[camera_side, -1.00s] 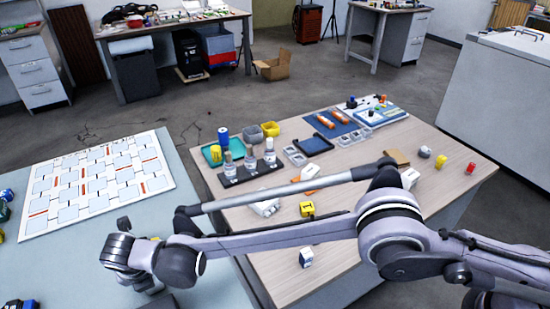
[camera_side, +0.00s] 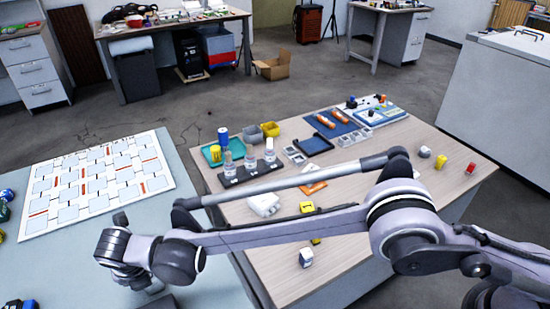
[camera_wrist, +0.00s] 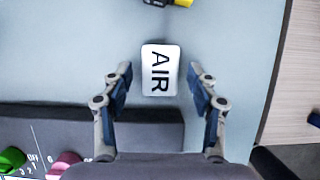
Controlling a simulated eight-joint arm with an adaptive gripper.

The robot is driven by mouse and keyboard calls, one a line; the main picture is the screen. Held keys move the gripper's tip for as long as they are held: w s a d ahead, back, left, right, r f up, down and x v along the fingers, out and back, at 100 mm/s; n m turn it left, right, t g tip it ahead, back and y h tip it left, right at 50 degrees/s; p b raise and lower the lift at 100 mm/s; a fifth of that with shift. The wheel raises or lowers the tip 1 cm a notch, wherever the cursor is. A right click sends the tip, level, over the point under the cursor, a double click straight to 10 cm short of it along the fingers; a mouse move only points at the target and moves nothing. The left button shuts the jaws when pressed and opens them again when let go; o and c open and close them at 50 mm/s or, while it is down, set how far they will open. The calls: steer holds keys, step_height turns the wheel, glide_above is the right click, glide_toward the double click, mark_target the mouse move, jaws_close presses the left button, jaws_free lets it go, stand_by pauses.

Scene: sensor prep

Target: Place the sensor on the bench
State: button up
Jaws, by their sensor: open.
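A white block marked "AIR" (camera_wrist: 160,62), which looks like the sensor, lies on a pale blue-grey surface (camera_wrist: 60,60) in the wrist view. My gripper (camera_wrist: 160,78) is open, with one finger on each side of the block and a visible gap on both sides. I cannot tell how high the fingers are above the surface. In the side view my wrist is low over the pale table (camera_side: 90,260) at the left; the block and fingertips are hidden there. The wooden bench (camera_side: 345,195) stands to the right.
A white grid board (camera_side: 100,180) lies on the pale table. The bench holds bottles (camera_side: 250,160), trays and small blocks.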

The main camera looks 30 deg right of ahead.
steer(key=v, duration=0.9)
steer(key=w+d+r+m, duration=0.1)
steer(key=d+r+m, duration=0.35)
steer(key=d, duration=0.55)
steer(key=w+d+r+m, duration=0.2)
steer(key=d+r+m, duration=0.3)
steer(key=d, duration=0.4)
steer(key=w+d+r+m, duration=0.1)
steer(key=d+r+m, duration=0.4)
steer(key=d, duration=0.5)
steer(key=s+d+m+t, duration=0.1)
steer(key=s+d+m, duration=0.5)
steer(key=d+m, duration=0.55)
steer(key=s+d+f+m+t, duration=0.1)
steer(key=s+d+f+m, duration=0.5)
steer(key=s+d+m, duration=0.4)
steer(key=shift+s+d+f+t, duration=0.25)
steer(key=shift+s+d, duration=0.2)
steer(key=shift+d, duration=0.8)
